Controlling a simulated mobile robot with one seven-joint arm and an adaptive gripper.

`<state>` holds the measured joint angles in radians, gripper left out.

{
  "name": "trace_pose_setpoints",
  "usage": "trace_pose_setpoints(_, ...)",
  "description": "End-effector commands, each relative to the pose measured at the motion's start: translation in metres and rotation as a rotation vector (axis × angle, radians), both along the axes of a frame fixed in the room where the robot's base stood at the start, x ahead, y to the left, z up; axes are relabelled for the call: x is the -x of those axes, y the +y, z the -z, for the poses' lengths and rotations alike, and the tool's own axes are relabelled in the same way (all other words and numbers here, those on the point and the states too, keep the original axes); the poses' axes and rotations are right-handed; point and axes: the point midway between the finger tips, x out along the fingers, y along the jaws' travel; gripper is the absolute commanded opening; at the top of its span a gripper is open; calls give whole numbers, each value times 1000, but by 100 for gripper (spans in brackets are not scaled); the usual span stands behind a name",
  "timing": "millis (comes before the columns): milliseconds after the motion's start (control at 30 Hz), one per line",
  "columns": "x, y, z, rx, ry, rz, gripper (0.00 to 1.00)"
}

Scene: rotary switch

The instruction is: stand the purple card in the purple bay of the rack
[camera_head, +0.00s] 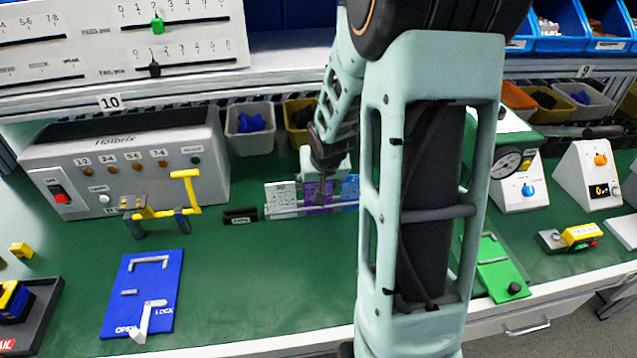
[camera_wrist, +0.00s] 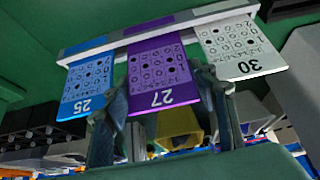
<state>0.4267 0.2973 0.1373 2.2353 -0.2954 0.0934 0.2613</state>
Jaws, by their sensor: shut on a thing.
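The purple card (camera_wrist: 158,82), numbered 27, is between the two fingers of my gripper (camera_wrist: 165,98), which is shut on it. In the wrist view it appears upside down, lined up with the purple-marked bay (camera_wrist: 150,26) of the rack (camera_wrist: 113,41). Its far edge meets the rack bar; whether it is fully seated I cannot tell. In the head view my gripper (camera_head: 320,186) is over the middle of the rack (camera_head: 300,210), and the purple card (camera_head: 316,197) shows partly below it, upright. The finger contact is largely hidden there.
A blue card (camera_wrist: 87,84), numbered 25, and a white card (camera_wrist: 242,47), numbered 30, stand in the rack on either side. A grey Halbrix box (camera_head: 120,150) is to the left, with a blue plate (camera_head: 142,290) in front. Green table is bare before the rack.

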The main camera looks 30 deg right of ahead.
Motion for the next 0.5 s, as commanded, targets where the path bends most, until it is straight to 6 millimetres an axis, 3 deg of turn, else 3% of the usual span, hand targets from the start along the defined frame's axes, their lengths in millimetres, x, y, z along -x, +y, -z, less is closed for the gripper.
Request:
trace_pose_setpoints(467, 0, 0, 13, 0, 0, -1, 34)
trace_pose_setpoints(500, 0, 0, 12, 0, 0, -1, 56)
